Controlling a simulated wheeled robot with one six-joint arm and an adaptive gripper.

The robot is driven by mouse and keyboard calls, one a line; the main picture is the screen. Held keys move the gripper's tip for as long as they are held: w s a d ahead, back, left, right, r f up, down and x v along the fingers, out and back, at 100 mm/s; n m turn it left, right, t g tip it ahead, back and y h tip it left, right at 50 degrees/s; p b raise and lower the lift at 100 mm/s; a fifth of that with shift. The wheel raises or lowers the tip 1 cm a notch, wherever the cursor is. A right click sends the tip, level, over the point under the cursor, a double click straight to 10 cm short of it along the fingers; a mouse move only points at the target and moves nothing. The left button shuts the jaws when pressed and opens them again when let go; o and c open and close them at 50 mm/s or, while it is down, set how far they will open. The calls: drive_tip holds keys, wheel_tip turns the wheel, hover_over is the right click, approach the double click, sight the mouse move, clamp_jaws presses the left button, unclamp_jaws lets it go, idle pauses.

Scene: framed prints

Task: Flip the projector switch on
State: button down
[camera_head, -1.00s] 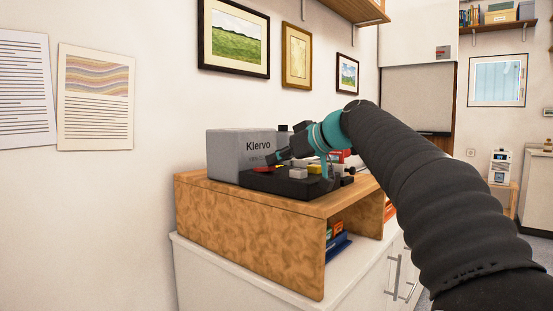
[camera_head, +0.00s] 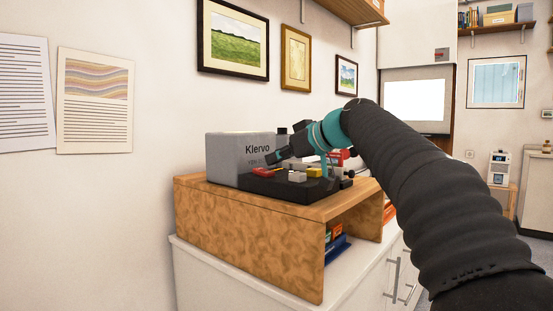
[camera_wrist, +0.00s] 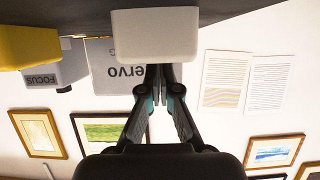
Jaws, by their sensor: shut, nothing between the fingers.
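The grey projector (camera_head: 232,150), lettered "Klervo", sits on a wooden stand. Its black control panel (camera_head: 283,186) carries a red switch (camera_head: 263,172), a white block-shaped control (camera_head: 297,176) and a yellow one (camera_head: 314,172). In the wrist view, upside down, the white control (camera_wrist: 155,37) and yellow control (camera_wrist: 28,47) are close. My gripper (camera_head: 271,158) is shut and empty, its tips just above the red switch. The shut fingers also show in the wrist view (camera_wrist: 159,78). The red switch is hidden there. The screen (camera_head: 415,100) at the back is lit white.
The wooden stand (camera_head: 250,235) rests on a white cabinet (camera_head: 225,285), with books in its opening. Framed prints (camera_head: 233,40) hang on the wall behind. A grey knob lettered "FOCUS" (camera_wrist: 42,78) is beside the yellow control in the wrist view.

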drive_tip(key=r+p, duration=0.1)
drive_tip(key=r, duration=0.1)
drive_tip(key=r+p, duration=0.2)
drive_tip(key=shift+s+d, duration=0.15)
drive_tip(key=shift+d, duration=0.05)
drive_tip(key=shift+s+d+r, duration=0.15)
drive_tip(key=shift+d+r, duration=0.05)
drive_tip(key=shift+d, duration=0.05)
drive_tip(key=s+d, duration=0.2)
drive_tip(key=s+d+b, duration=0.1)
drive_tip(key=s+d, duration=0.1)
drive_tip(key=d, duration=0.1)
drive_tip(key=s+d+b, duration=0.1)
drive_tip(key=s+d, duration=0.1)
drive_tip(key=shift+d+r, duration=0.2)
drive_tip(key=shift+d, duration=0.05)
